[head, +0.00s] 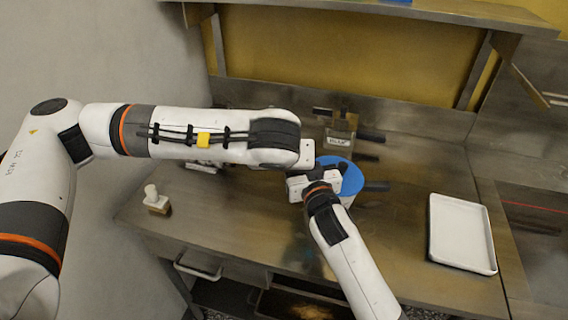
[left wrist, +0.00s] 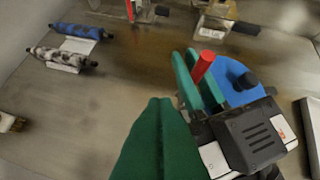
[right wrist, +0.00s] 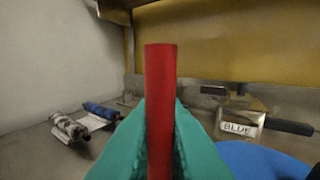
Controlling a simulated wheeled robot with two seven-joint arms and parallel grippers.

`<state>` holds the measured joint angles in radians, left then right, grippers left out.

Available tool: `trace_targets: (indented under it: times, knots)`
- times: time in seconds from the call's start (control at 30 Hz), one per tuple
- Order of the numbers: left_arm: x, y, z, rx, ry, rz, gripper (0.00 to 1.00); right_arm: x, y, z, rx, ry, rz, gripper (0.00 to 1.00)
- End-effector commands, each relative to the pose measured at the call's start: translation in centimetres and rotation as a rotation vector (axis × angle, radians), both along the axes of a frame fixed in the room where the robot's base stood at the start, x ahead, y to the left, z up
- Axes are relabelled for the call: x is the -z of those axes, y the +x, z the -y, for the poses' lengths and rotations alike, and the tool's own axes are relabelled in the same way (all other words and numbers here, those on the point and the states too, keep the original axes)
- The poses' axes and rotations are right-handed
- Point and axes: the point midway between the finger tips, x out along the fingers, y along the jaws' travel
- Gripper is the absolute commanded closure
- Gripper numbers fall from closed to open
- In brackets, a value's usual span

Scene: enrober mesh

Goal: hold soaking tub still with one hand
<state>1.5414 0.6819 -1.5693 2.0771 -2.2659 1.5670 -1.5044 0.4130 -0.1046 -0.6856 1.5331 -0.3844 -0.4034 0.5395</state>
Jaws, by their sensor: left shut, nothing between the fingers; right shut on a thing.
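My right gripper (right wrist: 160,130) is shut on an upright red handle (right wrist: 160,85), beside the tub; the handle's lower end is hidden. My left gripper (left wrist: 160,105) is shut and empty, left of the right gripper. In the head view its fingers are hidden. I cannot tell whether either gripper touches the tub.
A holder labelled BLUE (right wrist: 240,128) stands behind the tub. Two dark-ended rollers, one blue (left wrist: 82,31) and one mottled (left wrist: 60,59), lie at the left. A white tray (head: 435,230) lies at right, a small white bottle (head: 155,200) at left.

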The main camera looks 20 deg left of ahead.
Motion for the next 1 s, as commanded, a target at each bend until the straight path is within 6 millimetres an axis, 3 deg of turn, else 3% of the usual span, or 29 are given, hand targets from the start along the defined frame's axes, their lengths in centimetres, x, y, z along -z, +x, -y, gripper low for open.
trace_targets:
  times: [0.3,0.57,0.77,1.0]
  knots:
    - [-5.3,-4.0,0.7,0.003,0.0,0.004,1.0,-0.1,0.0,0.0,0.0,0.0,0.002,1.0]
    - [-7.0,-5.4,0.9,0.001,-0.001,0.001,0.97,-0.1,0.0,0.0,0.0,0.0,0.002,1.0]
    - [-7.8,-4.0,1.3,-0.004,0.008,-0.04,0.67,-0.1,0.0,0.0,0.0,0.0,0.002,1.0]
    - [-9.9,-0.1,2.8,0.013,0.006,-0.189,0.67,-0.1,0.0,0.0,0.0,0.0,0.002,1.0]
